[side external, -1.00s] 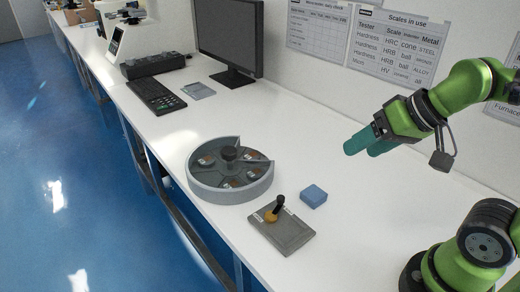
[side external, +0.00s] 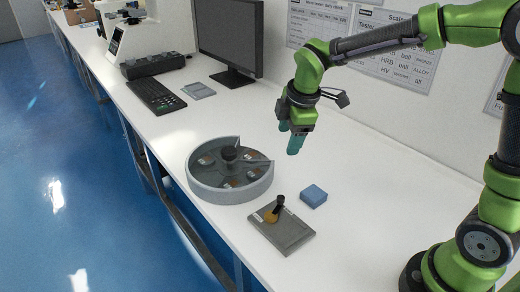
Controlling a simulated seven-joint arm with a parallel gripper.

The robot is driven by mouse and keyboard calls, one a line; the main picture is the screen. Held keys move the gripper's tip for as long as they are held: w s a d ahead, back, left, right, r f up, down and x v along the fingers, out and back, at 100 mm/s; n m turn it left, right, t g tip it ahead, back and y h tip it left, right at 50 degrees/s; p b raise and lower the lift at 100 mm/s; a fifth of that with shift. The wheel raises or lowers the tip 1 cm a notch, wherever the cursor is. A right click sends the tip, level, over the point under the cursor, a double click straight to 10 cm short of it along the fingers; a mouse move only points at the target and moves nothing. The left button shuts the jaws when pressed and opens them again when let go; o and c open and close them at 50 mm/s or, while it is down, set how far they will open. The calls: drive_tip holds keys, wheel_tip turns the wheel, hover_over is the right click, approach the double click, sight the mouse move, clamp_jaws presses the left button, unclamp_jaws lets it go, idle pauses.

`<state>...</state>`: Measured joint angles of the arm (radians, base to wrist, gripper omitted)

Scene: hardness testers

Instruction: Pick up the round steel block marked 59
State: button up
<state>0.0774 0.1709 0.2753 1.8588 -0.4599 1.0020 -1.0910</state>
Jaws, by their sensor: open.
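The labels are too small to read, so I cannot tell which block is marked 59. My gripper (side external: 291,141) has teal fingers, points down and is open. It hangs above the bench, to the right of and behind the tray, touching nothing.
A blue block (side external: 313,196) and a grey plate (side external: 285,236) with a black-and-orange tool (side external: 273,210) lie right of the tray. A monitor (side external: 229,38), keyboard (side external: 156,96) and notepad (side external: 198,90) stand farther back.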

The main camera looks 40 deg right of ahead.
sight(252, 156)
drive_tip(key=w+n+h, duration=0.1)
drive_tip(key=w+n, duration=1)
drive_tip(key=n, duration=0.7)
drive_tip(key=shift+n+t, duration=0.3)
drive_tip(key=shift+t, duration=0.2)
drive_tip(key=x, duration=1.7)
drive_tip(key=shift+s+a+f, duration=0.2)
drive_tip(key=shift+f, duration=0.05)
drive_tip(key=c, duration=0.9)
drive_tip(key=shift+r, duration=0.1)
